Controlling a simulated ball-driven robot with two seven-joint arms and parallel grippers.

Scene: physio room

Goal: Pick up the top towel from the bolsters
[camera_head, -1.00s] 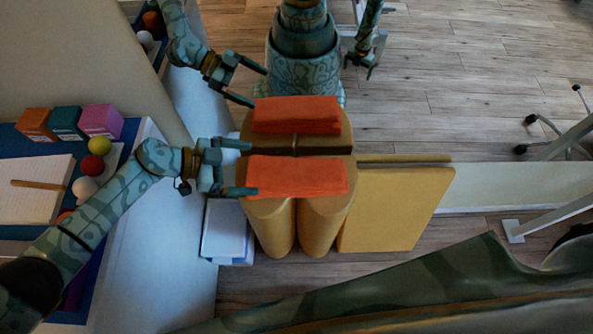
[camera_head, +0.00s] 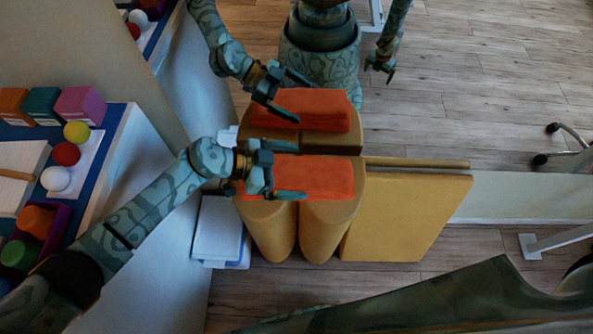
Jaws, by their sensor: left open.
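An orange folded towel stack (camera_head: 325,178) lies flat across the tops of two tan upright bolsters (camera_head: 328,232). Single layers in the stack are hard to make out. My left gripper (camera_head: 288,171) is open at the stack's left end, fingers pointing right. One finger is along the far side, the other over the near side, with orange between them. Nothing is gripped. The gripper hides the left end. A mirror behind repeats the towels (camera_head: 325,110), the bolsters and my left gripper. My right gripper shows only as a small reflection (camera_head: 380,66).
A tan board (camera_head: 405,217) stands right of the bolsters. White boxes or pads (camera_head: 218,228) stand to their left. At the left, a blue-edged shelf (camera_head: 120,140) carries small boxes and coloured balls. White metal legs (camera_head: 560,238) stand at the right. Floor is open below the bolsters.

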